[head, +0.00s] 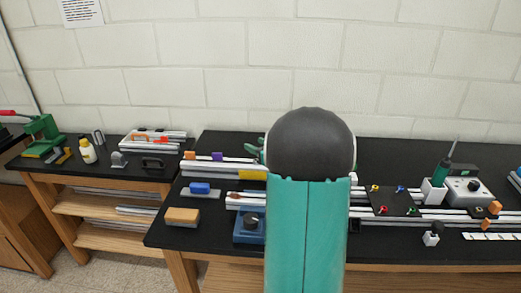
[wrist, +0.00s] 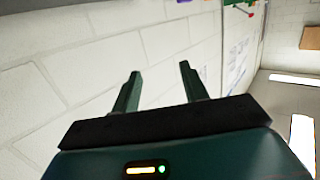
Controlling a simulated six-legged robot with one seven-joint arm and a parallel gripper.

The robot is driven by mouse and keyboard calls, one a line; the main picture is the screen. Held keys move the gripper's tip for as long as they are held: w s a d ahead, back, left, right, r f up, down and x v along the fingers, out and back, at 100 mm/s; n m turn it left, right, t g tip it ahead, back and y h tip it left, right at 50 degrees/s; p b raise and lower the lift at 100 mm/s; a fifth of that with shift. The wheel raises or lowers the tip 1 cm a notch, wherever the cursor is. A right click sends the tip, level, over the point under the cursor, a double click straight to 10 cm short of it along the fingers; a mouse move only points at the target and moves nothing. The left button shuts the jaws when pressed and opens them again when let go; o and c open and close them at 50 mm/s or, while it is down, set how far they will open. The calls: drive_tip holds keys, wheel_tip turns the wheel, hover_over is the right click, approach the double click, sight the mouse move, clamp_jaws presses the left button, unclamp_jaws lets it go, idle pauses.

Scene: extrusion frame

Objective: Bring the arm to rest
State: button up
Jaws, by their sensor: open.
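My gripper (wrist: 160,80) shows in the wrist view with its two dark green fingers apart and nothing between them. It faces the white block wall (wrist: 80,75), with posters (wrist: 238,60) to the right. In the head view my teal arm with its dark round joint stands upright in the middle and hides the centre of the black workbench (head: 400,150).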

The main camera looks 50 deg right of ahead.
drive_tip(key=s+a+r, duration=0.3)
drive_tip(key=s+a, duration=0.1)
drive_tip(key=s, duration=0.1)
drive_tip(key=shift+s+a+r, duration=0.15)
drive_tip(key=shift+s+a, duration=0.2)
drive_tip(key=shift+a, duration=0.05)
drive_tip(key=shift+s, duration=0.1)
